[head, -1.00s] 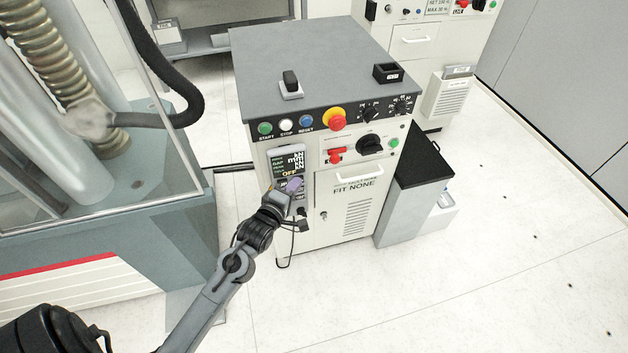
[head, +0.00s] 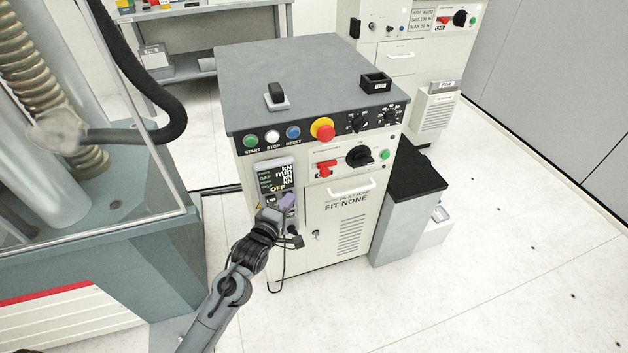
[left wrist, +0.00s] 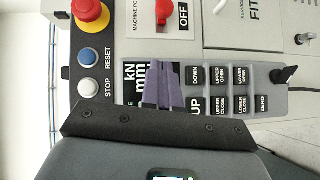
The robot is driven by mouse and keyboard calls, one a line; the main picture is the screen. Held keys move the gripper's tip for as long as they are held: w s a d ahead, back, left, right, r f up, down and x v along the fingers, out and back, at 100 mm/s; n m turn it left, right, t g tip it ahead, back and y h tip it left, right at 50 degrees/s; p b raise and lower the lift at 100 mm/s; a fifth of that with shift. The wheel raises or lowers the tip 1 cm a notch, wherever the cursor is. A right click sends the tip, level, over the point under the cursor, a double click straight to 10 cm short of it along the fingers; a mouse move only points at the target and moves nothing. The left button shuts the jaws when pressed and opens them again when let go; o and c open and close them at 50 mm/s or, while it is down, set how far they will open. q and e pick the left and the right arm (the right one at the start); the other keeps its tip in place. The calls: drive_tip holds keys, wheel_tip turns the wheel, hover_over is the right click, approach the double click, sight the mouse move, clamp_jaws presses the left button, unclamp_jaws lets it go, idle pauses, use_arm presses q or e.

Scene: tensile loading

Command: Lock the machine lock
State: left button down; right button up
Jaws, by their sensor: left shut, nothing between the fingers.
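The machine is a white cabinet with a grey top (head: 310,80). On its front are a red switch handle (head: 325,168), which also shows in the left wrist view (left wrist: 163,12) beside an OFF label, and a small silver key-like lock part (head: 316,235) on the door marked FIT NONE. That part shows at the right in the left wrist view (left wrist: 304,38). My left gripper (head: 287,201) is shut and empty, its purple fingertips (left wrist: 165,85) in front of the display and button panel (left wrist: 215,90). I cannot tell whether they touch it. My right gripper is not in view.
Start, stop and reset buttons, a red emergency button (head: 323,129) and a black rotary knob (head: 359,157) line the cabinet's upper front. A dark-topped grey box (head: 410,180) stands at its right. A glazed testing frame (head: 110,225) stands at left. The floor at right is clear.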

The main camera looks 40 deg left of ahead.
use_arm(q)
drive_tip(key=b, duration=0.3)
approach(321, 169)
drive_tip(key=a, duration=0.3)
drive_tip(key=w, duration=0.1)
drive_tip(key=w+d+b, duration=0.1)
drive_tip(key=w, duration=0.2)
drive_tip(key=shift+w+d+f, duration=0.1)
drive_tip(key=shift+d+f, duration=0.15)
drive_tip(key=shift+d, duration=0.15)
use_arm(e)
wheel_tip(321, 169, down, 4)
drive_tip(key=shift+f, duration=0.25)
